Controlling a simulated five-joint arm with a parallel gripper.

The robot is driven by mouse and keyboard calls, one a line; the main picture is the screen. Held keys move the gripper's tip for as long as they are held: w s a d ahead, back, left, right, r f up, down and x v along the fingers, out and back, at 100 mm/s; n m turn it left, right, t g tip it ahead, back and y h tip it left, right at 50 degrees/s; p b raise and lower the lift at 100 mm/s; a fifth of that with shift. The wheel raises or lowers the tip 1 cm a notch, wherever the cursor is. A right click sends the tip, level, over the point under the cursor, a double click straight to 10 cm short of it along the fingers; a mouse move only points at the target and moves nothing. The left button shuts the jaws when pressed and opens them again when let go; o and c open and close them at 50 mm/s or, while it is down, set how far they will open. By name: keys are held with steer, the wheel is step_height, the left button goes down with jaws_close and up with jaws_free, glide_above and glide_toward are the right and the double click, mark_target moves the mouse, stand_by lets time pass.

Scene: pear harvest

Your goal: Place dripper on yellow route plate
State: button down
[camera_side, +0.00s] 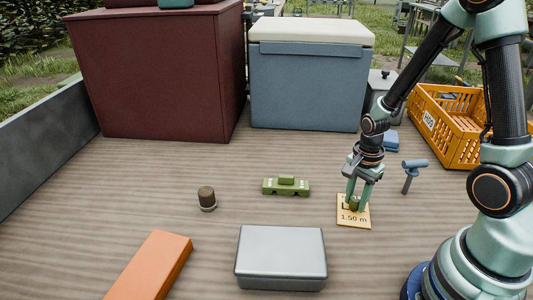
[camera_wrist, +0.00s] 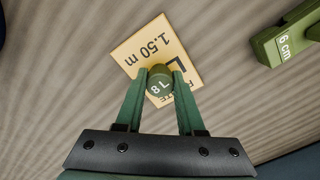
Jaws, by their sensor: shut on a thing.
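The yellow route plate (camera_side: 354,222) lies flat on the ribbed wooden surface and reads "1.50 m"; it also shows in the wrist view (camera_wrist: 137,47). The dripper is a small olive-green piece (camera_wrist: 159,82) marked "8 L", in the wrist view, with the plate behind it. My gripper (camera_side: 355,204) is shut on the dripper, its two green fingers on either side of it, also in the wrist view (camera_wrist: 159,84). The dripper is over the plate; I cannot tell whether it touches it.
A green block (camera_side: 286,186) marked "6 cm" in the wrist view (camera_wrist: 287,45) lies left of the plate.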

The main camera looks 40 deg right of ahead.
mark_target(356, 197)
steer(key=shift+f, duration=0.15)
steer(key=c, duration=0.5)
jaws_free()
steer(key=shift+a+r+n+t, duration=0.95)
steer(key=shift+a+r+n, duration=0.4)
steer(key=shift+r+n, duration=2.15)
steer(key=shift+a+r+n+t, duration=1.15)
steer(key=shift+r+n, duration=1.35)
steer(key=shift+r, duration=1.95)
steer(key=shift+a+r+n+t, duration=0.7)
steer(key=shift+a+r+n, duration=0.85)
steer(key=shift+r+n, duration=1.95)
steer(key=shift+r+m, duration=0.5)
